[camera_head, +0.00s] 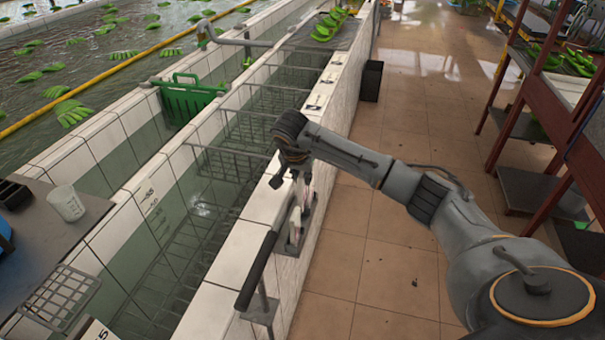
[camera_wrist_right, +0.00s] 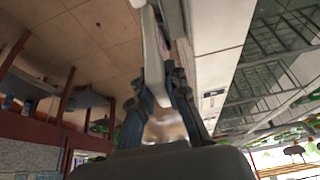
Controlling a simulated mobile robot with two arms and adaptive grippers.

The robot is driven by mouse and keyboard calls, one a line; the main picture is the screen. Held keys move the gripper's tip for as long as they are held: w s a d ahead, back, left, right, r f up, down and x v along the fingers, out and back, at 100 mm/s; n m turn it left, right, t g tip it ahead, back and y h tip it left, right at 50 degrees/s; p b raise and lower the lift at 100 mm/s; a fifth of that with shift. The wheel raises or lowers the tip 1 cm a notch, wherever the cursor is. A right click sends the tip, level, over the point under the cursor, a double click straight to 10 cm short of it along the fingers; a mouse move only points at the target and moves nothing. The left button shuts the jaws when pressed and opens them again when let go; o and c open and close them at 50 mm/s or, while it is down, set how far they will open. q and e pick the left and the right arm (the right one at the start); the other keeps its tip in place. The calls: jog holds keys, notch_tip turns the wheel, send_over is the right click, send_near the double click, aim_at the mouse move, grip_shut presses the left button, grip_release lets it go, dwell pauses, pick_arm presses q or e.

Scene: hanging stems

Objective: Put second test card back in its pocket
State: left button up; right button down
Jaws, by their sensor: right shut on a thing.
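My right gripper (camera_head: 296,174) is over the outer edge of the tiled tank wall, fingers pointing down. It also shows in the wrist view (camera_wrist_right: 160,85), where its fingers are closed on a pale, narrow, flat piece, apparently the test card (camera_wrist_right: 155,50), seen nearly edge-on. In the head view a small white and pinkish piece (camera_head: 307,198) shows just below the fingers, close to the wall's outer face. A grey metal holder (camera_head: 293,243) is on the wall just below; whether the card touches it cannot be told. My left gripper is out of view.
A black-handled bar (camera_head: 256,270) on a metal bracket stands along the wall nearer me. Water tanks with wire racks (camera_head: 200,230) lie left. A red-framed shelf (camera_head: 545,100) stands right.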

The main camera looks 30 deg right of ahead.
aim_at(302, 198)
notch_tip(302, 198, down, 4)
jog(key=shift+f+b, duration=0.15)
jog(key=shift+b, duration=1.05)
jog(key=shift+f+b, duration=1.1)
jog(key=shift+f, duration=0.45)
jog(key=shift+f+b, duration=0.3)
jog(key=shift+f, duration=0.05)
jog(key=c, duration=1.3)
grip_release()
jog(key=shift+o, duration=0.2)
